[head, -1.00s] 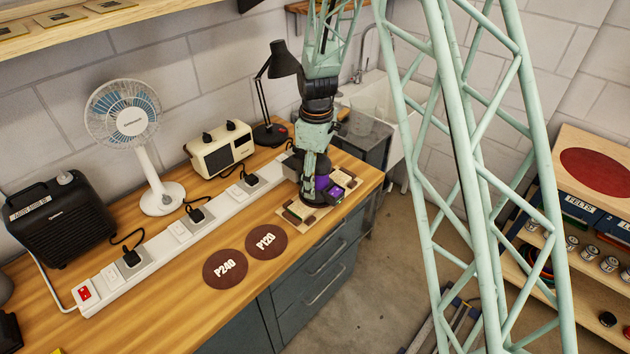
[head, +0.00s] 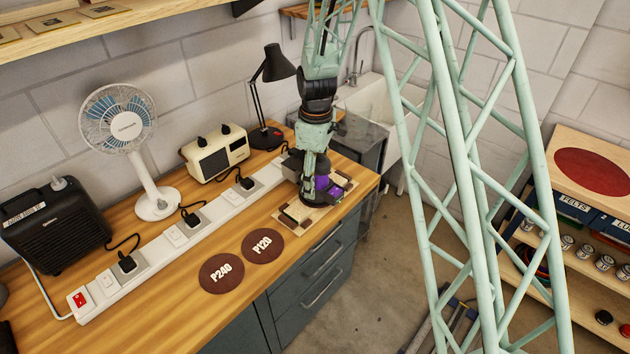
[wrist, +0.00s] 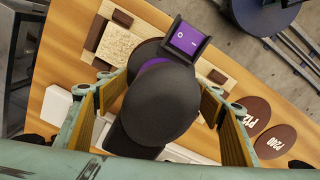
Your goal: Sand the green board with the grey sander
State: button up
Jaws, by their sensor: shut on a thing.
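My gripper (wrist: 158,100) is shut on the sander (wrist: 165,112). In the wrist view the sander has a round dark grey top, a purple body part and a purple-faced block at its far end. It also shows, dark and purple, under my gripper in the head view (head: 322,184). The sander is over a pale wooden base (head: 308,229) at the bench's right end. A small board (head: 296,211) with brown corner blocks shows beside it, its colour hard to tell. In the wrist view a speckled pale panel (wrist: 119,47) shows. The sander hides the contact below it.
Two brown discs, P240 (head: 221,273) and P120 (head: 262,246), lie on the bench left of the base. A long white power strip (head: 160,250) runs behind them. A fan (head: 157,203), a radio (head: 215,158) and a black lamp (head: 267,135) stand further back.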

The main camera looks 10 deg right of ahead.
jog(key=shift+w+d+f, duration=0.15)
jog(key=shift+w+d, duration=0.45)
jog(key=shift+d, duration=0.25)
jog(key=shift+w+d+f, duration=0.1)
jog(key=shift+w+d, duration=0.5)
jog(key=shift+d, duration=0.25)
dwell(1.6)
jog(key=shift+w+d+r, duration=0.2)
jog(key=shift+w+d, duration=0.95)
jog(key=shift+d, duration=0.25)
dwell(0.5)
jog(key=shift+r, duration=0.25)
jog(key=shift+r+p, duration=1.1)
jog(key=shift+r, duration=1.75)
